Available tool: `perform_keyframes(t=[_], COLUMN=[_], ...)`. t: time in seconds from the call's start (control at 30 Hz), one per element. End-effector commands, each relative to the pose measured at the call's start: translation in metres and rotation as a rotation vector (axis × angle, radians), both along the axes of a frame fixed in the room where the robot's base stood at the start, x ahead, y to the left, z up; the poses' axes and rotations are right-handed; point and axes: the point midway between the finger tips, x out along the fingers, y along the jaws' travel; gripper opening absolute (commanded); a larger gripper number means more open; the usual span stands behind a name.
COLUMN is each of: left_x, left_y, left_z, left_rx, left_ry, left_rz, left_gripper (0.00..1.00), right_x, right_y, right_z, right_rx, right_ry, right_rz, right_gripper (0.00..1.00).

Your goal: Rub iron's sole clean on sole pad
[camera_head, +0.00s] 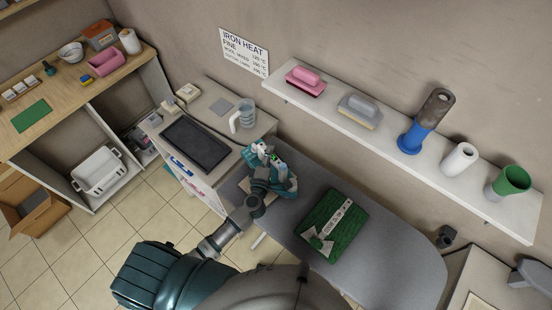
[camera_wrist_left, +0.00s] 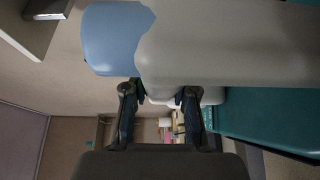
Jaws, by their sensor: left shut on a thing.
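My left gripper (camera_head: 270,163) is over the near left end of the ironing board (camera_head: 395,258), beside the counter. It is shut on what looks like the iron, mostly hidden by the gripper in the head view. A small grey square (camera_head: 221,105) lies behind; which one is the sole pad is unclear. My right gripper is not in view.
A grey-blue jug (camera_head: 243,116) stands on the counter behind the gripper. A folded green cloth (camera_head: 318,217) with a pale strip lies on the board. A wall shelf (camera_head: 405,150) holds brushes and cylinders. The board's right end is clear.

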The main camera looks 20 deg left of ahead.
Motion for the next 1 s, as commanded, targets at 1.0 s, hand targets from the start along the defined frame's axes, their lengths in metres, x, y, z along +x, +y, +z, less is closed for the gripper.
perform_keyframes(t=[1.0], left_x=[0.024], left_y=[0.049], left_z=[0.007], left_rx=[0.002], left_ry=[-0.009], left_rz=[0.0], left_gripper=[0.0], right_x=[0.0], right_y=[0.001], right_z=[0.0], right_rx=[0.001], right_ry=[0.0], right_rz=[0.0], right_gripper=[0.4])
